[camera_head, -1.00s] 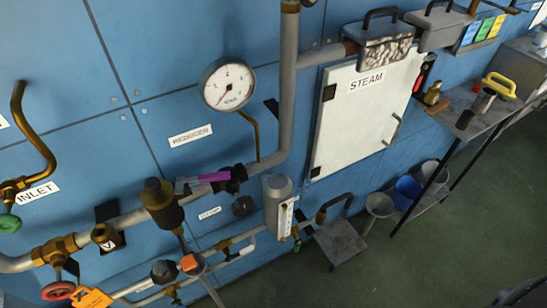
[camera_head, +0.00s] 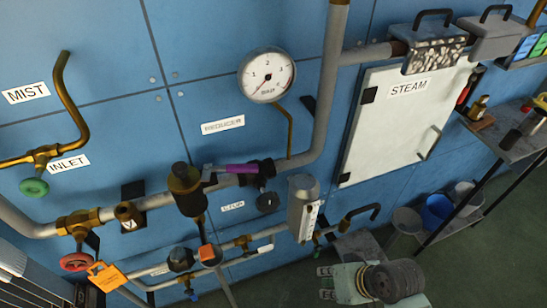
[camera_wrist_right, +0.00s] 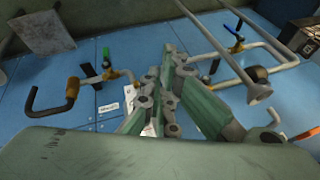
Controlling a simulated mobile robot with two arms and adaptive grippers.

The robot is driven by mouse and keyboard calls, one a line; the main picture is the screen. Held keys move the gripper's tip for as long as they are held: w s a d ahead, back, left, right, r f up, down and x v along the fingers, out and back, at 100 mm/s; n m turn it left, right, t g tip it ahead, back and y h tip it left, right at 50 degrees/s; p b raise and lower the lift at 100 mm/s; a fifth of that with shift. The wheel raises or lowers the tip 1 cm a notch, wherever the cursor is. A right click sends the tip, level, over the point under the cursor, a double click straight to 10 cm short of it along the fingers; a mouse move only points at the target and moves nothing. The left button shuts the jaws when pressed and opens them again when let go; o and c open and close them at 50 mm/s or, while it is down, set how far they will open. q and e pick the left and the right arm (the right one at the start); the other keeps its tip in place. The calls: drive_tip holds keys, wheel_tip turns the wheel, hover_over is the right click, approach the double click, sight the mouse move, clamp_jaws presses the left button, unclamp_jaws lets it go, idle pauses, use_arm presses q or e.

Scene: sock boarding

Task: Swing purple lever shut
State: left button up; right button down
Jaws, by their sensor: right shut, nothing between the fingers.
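The purple lever (camera_head: 243,168) is on a dark valve (camera_head: 262,172) in the grey horizontal pipe, below the dial gauge. It lies roughly along the pipe and points left towards a dark brass fitting (camera_head: 187,190). My right gripper (camera_head: 323,282) is at the bottom of the head view, below and to the right of the lever, well apart from it. It is shut and empty. Its green fingers (camera_wrist_right: 170,62) also show in the right wrist view, where I cannot make out the purple lever. My left gripper is not in view.
A grey cylinder with a white scale (camera_head: 303,205) stands between my right gripper and the lever. A pressure gauge (camera_head: 267,75) sits above. An orange tag (camera_head: 106,277) and red handwheel (camera_head: 77,262) are at lower left. A white STEAM door (camera_head: 400,120) is at right.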

drive_tip(key=w+a+r+m+y, duration=0.1)
drive_tip(key=w+a+r+y, duration=0.4)
drive_tip(key=w+r, duration=0.15)
drive_tip(key=m+t+y, duration=0.3)
drive_tip(key=m+y, duration=0.1)
drive_tip(key=y, duration=0.4)
approach(273, 162)
wheel_tip(273, 162, up, 2)
drive_tip(key=shift+s+d+r, duration=0.1)
drive_tip(key=shift+r, duration=0.1)
drive_tip(key=p+x, duration=0.3)
drive_tip(key=x, duration=0.6)
drive_tip(key=shift+w+a+f+p, duration=0.15)
drive_tip(key=shift+w+a+p, duration=0.15)
drive_tip(key=shift+a, duration=0.2)
